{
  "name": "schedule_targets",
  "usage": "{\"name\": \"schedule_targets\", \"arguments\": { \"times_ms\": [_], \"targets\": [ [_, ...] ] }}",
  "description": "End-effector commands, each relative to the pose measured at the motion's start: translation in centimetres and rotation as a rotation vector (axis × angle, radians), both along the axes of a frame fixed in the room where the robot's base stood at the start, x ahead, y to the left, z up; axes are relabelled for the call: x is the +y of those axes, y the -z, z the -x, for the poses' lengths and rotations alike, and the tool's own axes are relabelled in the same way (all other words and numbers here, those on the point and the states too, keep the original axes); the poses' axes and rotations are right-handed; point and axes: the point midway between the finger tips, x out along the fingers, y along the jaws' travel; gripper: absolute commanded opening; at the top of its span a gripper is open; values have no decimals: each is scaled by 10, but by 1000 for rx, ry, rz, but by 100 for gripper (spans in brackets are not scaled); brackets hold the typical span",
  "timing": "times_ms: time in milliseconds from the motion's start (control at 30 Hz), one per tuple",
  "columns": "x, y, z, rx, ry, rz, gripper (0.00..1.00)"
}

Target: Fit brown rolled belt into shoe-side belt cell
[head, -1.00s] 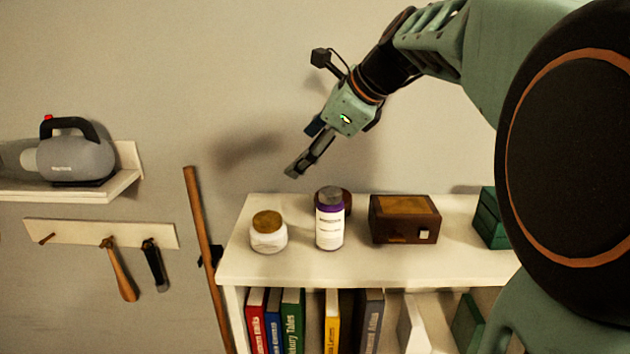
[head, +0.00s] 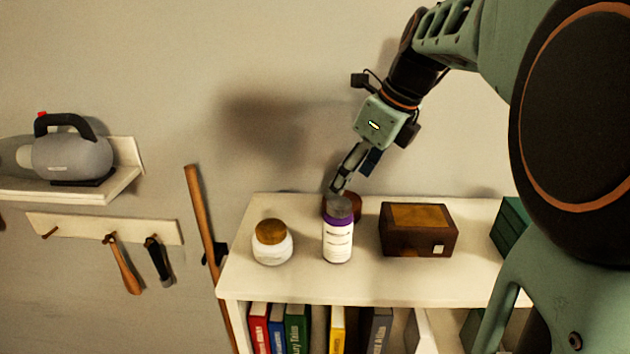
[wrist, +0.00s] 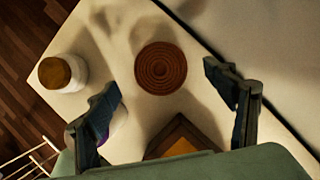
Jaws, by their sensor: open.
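The brown rolled belt (wrist: 161,68) lies flat as a round coil on the white shelf top, seen from above in the wrist view. In the head view the belt (head: 355,205) is mostly hidden behind the purple-collared bottle. My gripper (wrist: 172,105) is open and empty, its two fingers to the left and right of the belt in the wrist view. In the head view my gripper (head: 337,189) points down over the belt's spot, behind the bottle. The gap in height between fingers and belt is unclear. I cannot identify the shoe-side belt cell in these frames.
The white bottle with purple collar (head: 337,240) stands just in front of the belt. A white jar with brown lid (head: 272,247) is to the left. A brown wooden box (head: 418,232) and a green box (head: 509,229) are to the right. The wall is close behind.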

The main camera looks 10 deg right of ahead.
Motion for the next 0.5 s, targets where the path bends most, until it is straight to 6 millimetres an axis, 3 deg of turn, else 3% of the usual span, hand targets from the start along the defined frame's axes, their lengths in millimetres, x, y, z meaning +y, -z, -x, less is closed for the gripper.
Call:
{"name": "schedule_targets", "arguments": {
  "times_ms": [233, 500],
  "targets": [
    [11, 35, -8, 2, -2, 0, 77],
    [13, 42, -11, 0, -1, 0, 77]
  ]
}}
